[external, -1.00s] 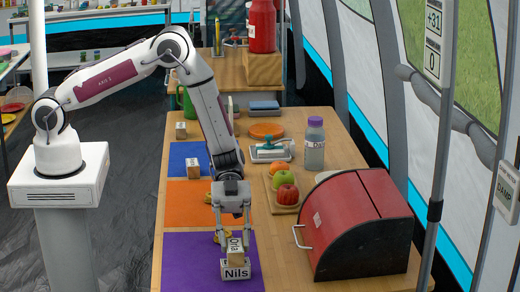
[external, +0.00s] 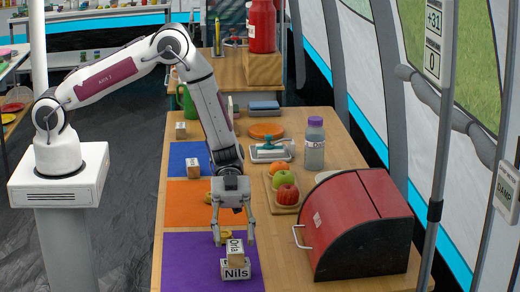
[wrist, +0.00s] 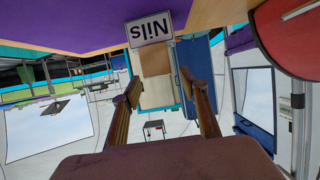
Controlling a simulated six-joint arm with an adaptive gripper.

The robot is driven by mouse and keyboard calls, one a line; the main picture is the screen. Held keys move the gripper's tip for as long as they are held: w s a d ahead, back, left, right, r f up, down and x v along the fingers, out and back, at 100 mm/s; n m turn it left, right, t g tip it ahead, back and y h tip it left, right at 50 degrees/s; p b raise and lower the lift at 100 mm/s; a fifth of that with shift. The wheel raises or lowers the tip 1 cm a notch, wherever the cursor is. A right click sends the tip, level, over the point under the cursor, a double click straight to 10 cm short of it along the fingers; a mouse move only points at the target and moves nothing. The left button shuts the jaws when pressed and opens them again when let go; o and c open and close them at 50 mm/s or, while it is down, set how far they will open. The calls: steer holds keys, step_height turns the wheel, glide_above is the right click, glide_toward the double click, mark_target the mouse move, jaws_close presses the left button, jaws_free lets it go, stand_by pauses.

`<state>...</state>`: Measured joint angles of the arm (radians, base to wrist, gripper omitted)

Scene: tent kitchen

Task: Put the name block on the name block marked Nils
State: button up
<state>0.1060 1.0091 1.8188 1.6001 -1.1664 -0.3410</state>
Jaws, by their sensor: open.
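The name block marked Nils (external: 236,270) lies on the purple mat (external: 185,265), with its white label facing the external camera. A second wooden name block (external: 236,252), whose label seems to read Orla, rests on top of it. My gripper (external: 234,238) is open, its fingers apart on either side of the upper block, with a gap visible. In the wrist view the Nils label (wrist: 151,28) appears upside down, and a tan wooden face (wrist: 155,61) shows beyond my open fingers (wrist: 162,80).
More name blocks stand near the blue mat (external: 185,152) and the orange mat (external: 180,208). A red bread box (external: 350,220) stands to the right. A fruit board (external: 284,208) and a bottle (external: 314,145) are farther back. The purple mat's left side is clear.

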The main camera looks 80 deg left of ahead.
steer(key=v, duration=1)
steer(key=shift+w+a+r, duration=0.1)
steer(key=shift+a, duration=0.05)
stand_by(0.3)
